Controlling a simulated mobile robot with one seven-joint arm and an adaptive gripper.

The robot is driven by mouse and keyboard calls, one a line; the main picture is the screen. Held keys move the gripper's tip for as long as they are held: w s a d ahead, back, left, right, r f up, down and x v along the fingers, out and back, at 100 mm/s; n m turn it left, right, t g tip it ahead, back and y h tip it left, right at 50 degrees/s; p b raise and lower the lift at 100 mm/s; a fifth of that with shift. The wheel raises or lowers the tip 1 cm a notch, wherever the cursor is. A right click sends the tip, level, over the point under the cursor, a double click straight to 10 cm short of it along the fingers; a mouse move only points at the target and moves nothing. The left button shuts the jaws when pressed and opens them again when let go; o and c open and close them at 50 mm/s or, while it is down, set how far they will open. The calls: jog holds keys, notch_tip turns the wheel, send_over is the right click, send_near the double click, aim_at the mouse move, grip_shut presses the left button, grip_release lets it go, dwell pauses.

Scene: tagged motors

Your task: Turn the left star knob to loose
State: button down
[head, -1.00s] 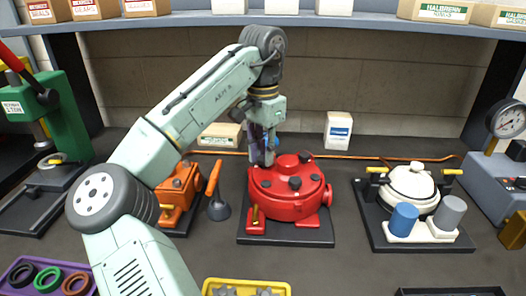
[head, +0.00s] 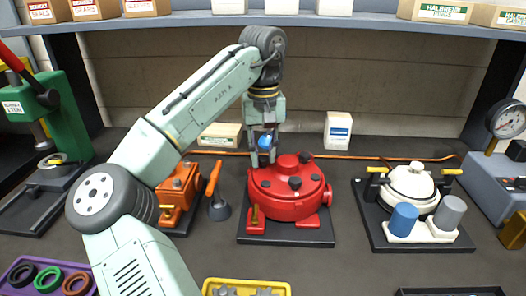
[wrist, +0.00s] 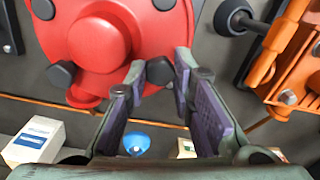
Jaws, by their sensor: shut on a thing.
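A round red housing (head: 285,205) with several dark lobed knobs stands on a dark base plate in the middle of the bench. My gripper (head: 263,160) points down at its far left side. In the wrist view, the fingers of my gripper (wrist: 160,75) are on either side of one dark knob (wrist: 160,70) at the edge of the red housing (wrist: 110,40), and are shut on it. In the head view the fingers largely hide this knob. Another dark knob (wrist: 62,74) sits apart from the fingers. I cannot read any mark showing loose or tight.
An orange device (head: 177,190) with an orange lever (head: 213,178) stands close left of the housing. A white domed unit (head: 410,185) stands to the right. A white box (head: 338,130) and an orange pipe (head: 345,156) lie behind.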

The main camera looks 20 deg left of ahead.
jog(key=n, duration=0.4)
jog(key=shift+f+n, duration=0.2)
jog(key=shift+n, duration=0.1)
jog(key=n, duration=0.4)
jog(key=shift+n, duration=0.3)
jog(key=n, duration=0.9)
jog(key=shift+s+n, duration=0.1)
jog(key=shift+n, duration=0.2)
jog(key=c, duration=1.4)
grip_release()
jog(key=shift+r, duration=0.1)
jog(key=shift+o, duration=0.2)
